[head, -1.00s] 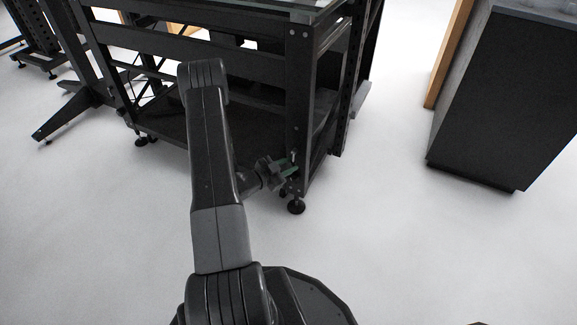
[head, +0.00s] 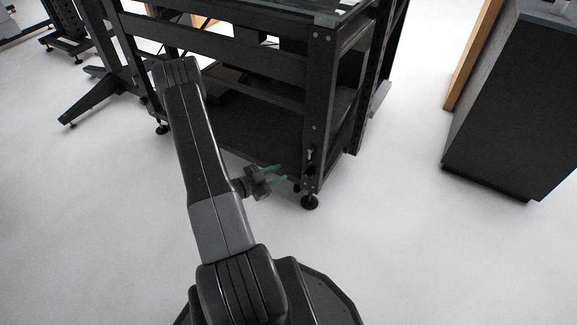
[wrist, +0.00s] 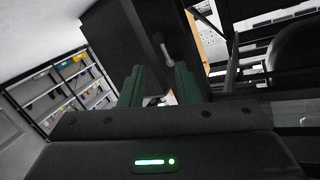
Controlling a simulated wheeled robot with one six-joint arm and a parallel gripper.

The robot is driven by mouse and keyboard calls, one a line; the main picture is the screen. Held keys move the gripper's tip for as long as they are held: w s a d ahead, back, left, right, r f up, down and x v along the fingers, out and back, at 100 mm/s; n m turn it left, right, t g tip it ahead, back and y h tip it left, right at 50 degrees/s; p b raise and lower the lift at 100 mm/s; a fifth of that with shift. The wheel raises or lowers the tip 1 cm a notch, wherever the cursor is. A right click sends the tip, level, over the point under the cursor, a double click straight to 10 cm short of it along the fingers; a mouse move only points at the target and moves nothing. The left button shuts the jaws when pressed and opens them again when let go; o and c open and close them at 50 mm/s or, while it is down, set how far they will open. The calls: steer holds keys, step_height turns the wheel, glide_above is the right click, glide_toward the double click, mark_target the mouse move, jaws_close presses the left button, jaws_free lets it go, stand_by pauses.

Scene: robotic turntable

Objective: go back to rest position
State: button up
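My gripper (head: 277,174) is in front of the black metal frame table (head: 215,37), near its front right leg, in the head view. It points to the right and looks small beside my arm. In the wrist view my gripper (wrist: 160,84) shows two green fingers standing apart with a gap between them. Nothing is held between them. A dark post with a small silver handle (wrist: 162,48) shows beyond the fingers.
A dark cabinet (head: 508,110) stands at the right. A black stand with feet (head: 90,98) is at the left. Clear white floor (head: 420,250) lies at the front right. Shelves with small items (wrist: 75,85) show in the wrist view.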

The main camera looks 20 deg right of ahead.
mark_target(307, 161)
steer(key=shift+v, duration=0.9)
steer(key=b+x, duration=0.3)
steer(key=x, duration=1.1)
steer(key=shift+b, duration=0.35)
